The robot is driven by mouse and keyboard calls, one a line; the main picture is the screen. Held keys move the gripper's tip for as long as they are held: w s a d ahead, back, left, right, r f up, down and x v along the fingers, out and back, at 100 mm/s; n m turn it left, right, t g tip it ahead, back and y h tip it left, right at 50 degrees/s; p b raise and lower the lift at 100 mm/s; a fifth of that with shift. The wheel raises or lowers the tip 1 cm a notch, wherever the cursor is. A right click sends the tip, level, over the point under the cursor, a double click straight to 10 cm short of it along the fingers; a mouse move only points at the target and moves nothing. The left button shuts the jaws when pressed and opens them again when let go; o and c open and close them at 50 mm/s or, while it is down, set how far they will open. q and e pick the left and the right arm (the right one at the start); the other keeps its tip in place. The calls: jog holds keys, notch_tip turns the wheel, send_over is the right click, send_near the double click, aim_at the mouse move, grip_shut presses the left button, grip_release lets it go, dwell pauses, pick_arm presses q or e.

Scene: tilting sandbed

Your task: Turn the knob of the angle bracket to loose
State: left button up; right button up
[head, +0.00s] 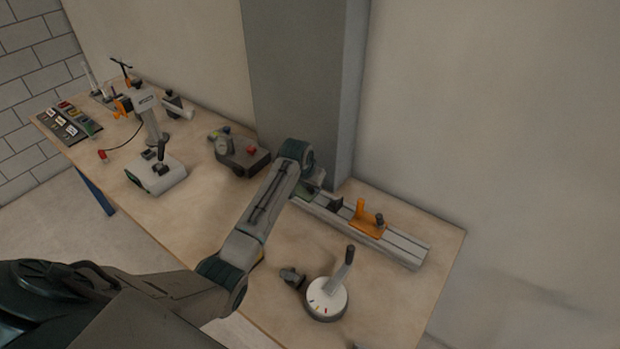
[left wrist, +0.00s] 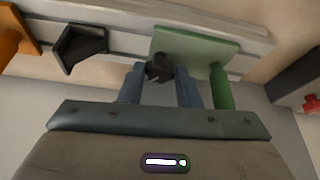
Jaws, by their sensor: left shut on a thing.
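A green bracket (left wrist: 205,48) sits on the grey rail, with a green upright post (left wrist: 222,88) beside the fingers in the left wrist view. A dark lobed knob (left wrist: 160,67) shows in front of its plate. My left gripper (left wrist: 162,82) is shut on this knob, with one blue-grey finger on each side. In the head view my left gripper (head: 316,181) is at the rail's far left end. It largely hides the green bracket (head: 304,193), and the knob is hidden there. My right gripper is not in view.
The rail (head: 405,250) also carries a black V-shaped piece (head: 336,202) and an orange bracket (head: 368,222) with a dark knob. A grey pillar (head: 300,90) stands close behind. A round white dial with a lever (head: 326,298) stands in front. A dark box with a red button (head: 243,157) is left.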

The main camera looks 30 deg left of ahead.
pick_arm(q)
jog(key=shift+r+n+p, duration=0.1)
jog(key=shift+n+p, duration=0.2)
dwell(0.4)
jog(key=o, duration=1)
jog(key=b+v, duration=0.2)
jog(key=v, duration=0.8)
jog(key=shift+s+d+r, duration=0.15)
jog(key=shift+s+r, duration=0.05)
jog(key=shift+r, duration=0.05)
